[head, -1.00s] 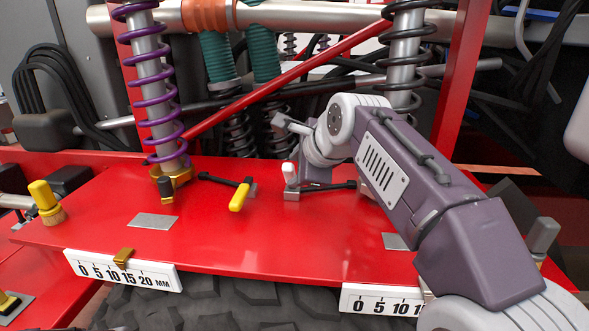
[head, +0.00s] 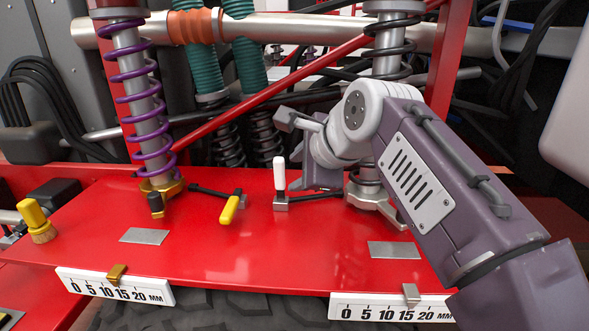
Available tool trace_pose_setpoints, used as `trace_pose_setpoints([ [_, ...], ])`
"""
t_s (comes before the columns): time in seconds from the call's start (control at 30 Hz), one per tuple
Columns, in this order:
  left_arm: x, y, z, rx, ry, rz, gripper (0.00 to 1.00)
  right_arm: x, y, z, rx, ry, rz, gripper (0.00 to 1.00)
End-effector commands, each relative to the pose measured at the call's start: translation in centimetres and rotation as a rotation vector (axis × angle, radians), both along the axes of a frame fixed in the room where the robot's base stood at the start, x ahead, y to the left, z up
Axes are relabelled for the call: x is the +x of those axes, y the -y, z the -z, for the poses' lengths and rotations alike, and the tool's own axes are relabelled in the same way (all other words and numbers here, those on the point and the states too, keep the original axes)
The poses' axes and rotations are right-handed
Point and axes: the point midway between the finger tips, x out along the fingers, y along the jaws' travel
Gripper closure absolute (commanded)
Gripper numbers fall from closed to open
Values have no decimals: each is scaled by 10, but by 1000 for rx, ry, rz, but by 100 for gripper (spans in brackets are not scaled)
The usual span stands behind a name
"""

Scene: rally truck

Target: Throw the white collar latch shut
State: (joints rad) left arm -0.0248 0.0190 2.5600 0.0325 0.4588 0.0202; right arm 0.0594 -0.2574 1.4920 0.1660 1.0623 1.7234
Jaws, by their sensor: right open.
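The white latch handle (head: 279,174) stands upright on a small grey block on the red deck. A dark rod runs right from that block to the silver collar (head: 372,198) at the foot of the black-coiled shock. My right gripper (head: 293,150) is open, just right of and above the white handle. One finger shows above the handle and the other to its right. I see no clear contact. The arm hides part of the collar and the shock's lower end. My left gripper is not in view.
A yellow latch handle (head: 229,209) lies tilted left of the white one, its rod running to the gold collar (head: 162,188) under the purple spring (head: 144,105). A yellow knob (head: 36,218) is at far left. Scale plates (head: 115,289) line the deck's front edge. The front deck is mostly clear.

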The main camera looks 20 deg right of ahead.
Motion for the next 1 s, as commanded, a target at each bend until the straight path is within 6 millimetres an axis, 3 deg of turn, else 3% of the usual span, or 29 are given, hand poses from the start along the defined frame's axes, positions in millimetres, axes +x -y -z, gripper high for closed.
trace_pose_setpoints([
  [0.7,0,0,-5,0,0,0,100,-4,1,-5,0,0,0,56],
  [1.0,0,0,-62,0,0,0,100,-4,1,-62,0,0,0,56],
])
